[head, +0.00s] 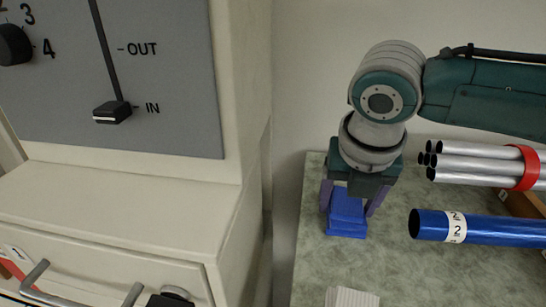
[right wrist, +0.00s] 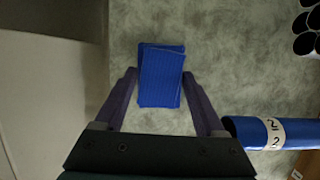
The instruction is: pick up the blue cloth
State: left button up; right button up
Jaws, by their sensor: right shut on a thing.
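The blue cloth (head: 347,212) is folded into a small block with offset layers, near the left end of the green-grey speckled worktop (head: 400,275). My right gripper (head: 347,207) points down over it, with a purple-grey finger on either side, and is shut on it. In the right wrist view the cloth (right wrist: 161,80) lies between the two fingertips (right wrist: 160,78). I cannot tell whether its underside touches the worktop. My left gripper is not in view.
A blue tube (head: 485,228) with a white "2" label lies right of the cloth. Several silver tubes (head: 475,165) in a red band lie behind it. A white ribbed item (head: 350,297) is at the front. A cream cabinet (head: 120,200) with a grey panel (head: 170,80) stands left, beyond a gap.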

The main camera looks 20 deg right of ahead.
aim_at(348, 203)
jog(key=shift+c, duration=0.8)
jog(key=shift+r, duration=0.6)
notch_tip(348, 203, up, 19)
jog(key=p, duration=0.4)
jog(key=shift+p, duration=0.4)
jog(key=shift+f, duration=0.1)
